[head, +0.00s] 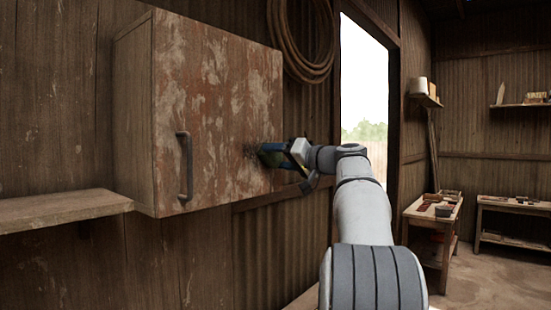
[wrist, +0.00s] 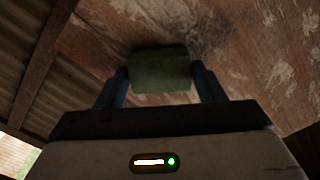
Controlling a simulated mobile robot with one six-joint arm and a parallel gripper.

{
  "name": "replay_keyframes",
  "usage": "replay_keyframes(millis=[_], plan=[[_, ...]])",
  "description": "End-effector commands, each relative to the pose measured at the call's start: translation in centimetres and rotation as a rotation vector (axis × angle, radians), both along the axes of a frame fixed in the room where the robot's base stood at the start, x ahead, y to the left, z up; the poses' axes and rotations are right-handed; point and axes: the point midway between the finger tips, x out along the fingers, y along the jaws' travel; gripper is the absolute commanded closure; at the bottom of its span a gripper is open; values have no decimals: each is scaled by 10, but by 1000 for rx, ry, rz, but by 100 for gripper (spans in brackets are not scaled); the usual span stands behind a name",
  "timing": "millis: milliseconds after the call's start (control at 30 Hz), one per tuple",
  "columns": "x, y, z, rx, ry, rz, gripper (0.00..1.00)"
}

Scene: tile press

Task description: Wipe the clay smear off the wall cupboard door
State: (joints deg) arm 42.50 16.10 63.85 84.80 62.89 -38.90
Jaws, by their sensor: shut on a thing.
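The wall cupboard door (head: 215,120) is reddish brown and worn, with pale patches and a dark vertical handle (head: 185,165). A dark grey smear (head: 250,151) is on the right part of the door, just left of my gripper (head: 268,155). In the wrist view the smear (wrist: 205,35) lies just beyond a green sponge-like block (wrist: 160,68). My gripper (wrist: 160,80) is shut on this block, one blue finger on each side. The block is at the door face; I cannot tell whether it touches. Part of the smear may be hidden behind it.
A wooden shelf (head: 60,208) juts from the wall at left. A coiled hose or rope (head: 305,70) hangs right of the cupboard. An open doorway (head: 364,90) and small tables (head: 435,212) are further right. Free floor (head: 490,270) shows at the lower right.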

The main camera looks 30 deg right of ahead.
Motion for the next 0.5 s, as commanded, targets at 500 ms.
replay_keyframes(millis=[500], plan=[[-10,33,-4,-2,0,3,56]])
